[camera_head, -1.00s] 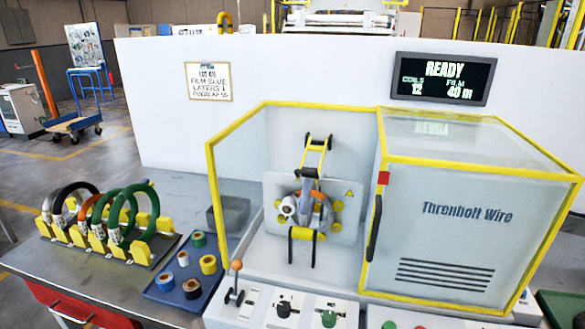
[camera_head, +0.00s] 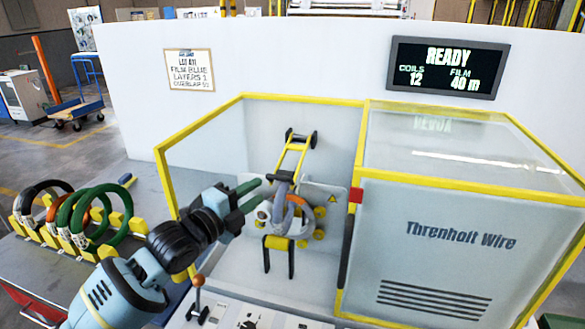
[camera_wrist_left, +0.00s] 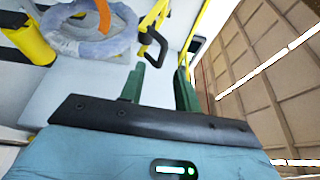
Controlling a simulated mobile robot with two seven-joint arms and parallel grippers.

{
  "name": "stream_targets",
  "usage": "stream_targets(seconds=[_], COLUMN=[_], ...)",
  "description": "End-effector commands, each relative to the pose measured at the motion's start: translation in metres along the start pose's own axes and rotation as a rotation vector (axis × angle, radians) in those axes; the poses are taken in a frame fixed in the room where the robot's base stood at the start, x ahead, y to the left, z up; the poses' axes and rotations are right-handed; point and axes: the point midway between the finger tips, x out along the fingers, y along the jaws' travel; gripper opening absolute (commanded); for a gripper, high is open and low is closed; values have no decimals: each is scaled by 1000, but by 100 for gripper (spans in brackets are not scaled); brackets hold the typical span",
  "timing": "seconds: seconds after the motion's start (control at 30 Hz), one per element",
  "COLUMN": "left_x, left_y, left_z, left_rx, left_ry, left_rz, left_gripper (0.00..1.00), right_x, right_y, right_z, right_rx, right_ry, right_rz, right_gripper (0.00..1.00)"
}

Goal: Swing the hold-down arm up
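The yellow arm with black ends, which looks like the hold-down arm (camera_head: 285,177), slants over the upper part of the coil (camera_head: 299,222) in the open bay. The coil is a grey ring with an orange patch. My left gripper (camera_head: 251,197) is open and empty, just left of the arm's lower black end. In the left wrist view the green fingers (camera_wrist_left: 160,78) stand apart with nothing between them. A black handle on a yellow bar (camera_wrist_left: 152,40) shows just beyond the fingertips; I cannot tell whether they touch. The coil (camera_wrist_left: 85,45) lies upper left there. My right gripper is not in view.
A yellow post (camera_head: 174,190) and clear panel bound the bay on the left, the guard box (camera_head: 445,240) on the right. A knobbed lever (camera_head: 197,297) stands in front. A rack of coils (camera_head: 75,225) is at left. The screen (camera_head: 443,68) reads READY.

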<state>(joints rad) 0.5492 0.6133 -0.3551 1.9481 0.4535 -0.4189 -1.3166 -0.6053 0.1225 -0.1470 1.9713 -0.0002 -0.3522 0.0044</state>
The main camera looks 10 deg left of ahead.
Motion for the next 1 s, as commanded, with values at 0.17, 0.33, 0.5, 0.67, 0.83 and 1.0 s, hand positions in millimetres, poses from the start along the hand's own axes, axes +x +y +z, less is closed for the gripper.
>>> stream_targets(seconds=[0.17,0.33,0.5,0.67,0.83,1.0], left_x=[0,2,16,40,62,75], left_y=[-1,-2,-3,-3,-3,-2], left_z=[0,1,1,1,1,0], left_rx=[7,7,4,4,5,6], left_ry=[0,0,-1,-1,-1,0], left_rz=[-1,-2,-4,-4,-4,-3], left_gripper=[32,32,32,32,32,32], right_x=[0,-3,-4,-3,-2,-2], right_y=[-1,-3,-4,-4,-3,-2], right_z=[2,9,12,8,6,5], right_rx=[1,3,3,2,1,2], right_ry=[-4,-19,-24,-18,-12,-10], right_rz=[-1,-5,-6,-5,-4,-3], right_gripper=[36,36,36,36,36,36])
